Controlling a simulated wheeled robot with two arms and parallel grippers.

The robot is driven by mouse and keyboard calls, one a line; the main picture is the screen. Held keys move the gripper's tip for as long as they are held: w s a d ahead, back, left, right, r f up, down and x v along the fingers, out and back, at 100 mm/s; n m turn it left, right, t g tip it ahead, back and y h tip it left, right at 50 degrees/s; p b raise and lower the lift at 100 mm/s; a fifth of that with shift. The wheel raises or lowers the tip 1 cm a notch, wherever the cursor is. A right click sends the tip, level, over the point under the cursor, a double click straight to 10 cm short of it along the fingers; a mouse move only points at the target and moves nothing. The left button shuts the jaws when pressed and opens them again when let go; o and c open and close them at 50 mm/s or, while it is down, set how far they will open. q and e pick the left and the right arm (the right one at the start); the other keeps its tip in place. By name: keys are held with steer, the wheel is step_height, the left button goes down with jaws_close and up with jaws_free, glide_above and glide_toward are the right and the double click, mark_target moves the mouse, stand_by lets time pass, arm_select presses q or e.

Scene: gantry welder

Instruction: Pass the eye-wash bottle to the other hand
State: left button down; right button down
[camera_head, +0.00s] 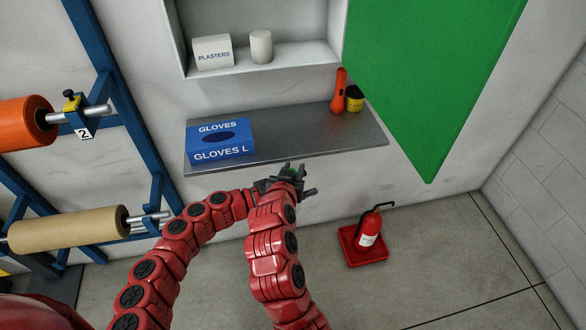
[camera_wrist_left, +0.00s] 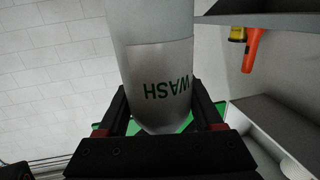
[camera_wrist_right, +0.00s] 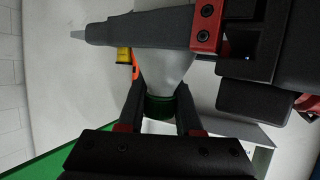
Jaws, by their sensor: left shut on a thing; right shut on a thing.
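The eye-wash bottle is a pale, translucent cylinder lettered WASH in the left wrist view (camera_wrist_left: 158,60). My left gripper (camera_wrist_left: 160,108) is shut on it, one finger on each side. In the right wrist view the bottle's tapered shoulder (camera_wrist_right: 166,72) leads to a green cap (camera_wrist_right: 159,106). My right gripper (camera_wrist_right: 160,95) is shut around this cap end. The left gripper's dark finger crosses the bottle at the top of that view. In the head view both grippers meet in front of the shelf, and they hide nearly all of the bottle.
A grey shelf (camera_head: 345,136) behind the grippers holds a blue gloves box (camera_head: 221,139), an orange flashlight (camera_head: 338,92) and a yellow-black item (camera_head: 354,99). A cabinet above holds a plasters box (camera_head: 212,52) and a white roll (camera_head: 261,46). A fire extinguisher (camera_head: 369,228) stands on the floor at right.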

arm_select(q)
jaws_free()
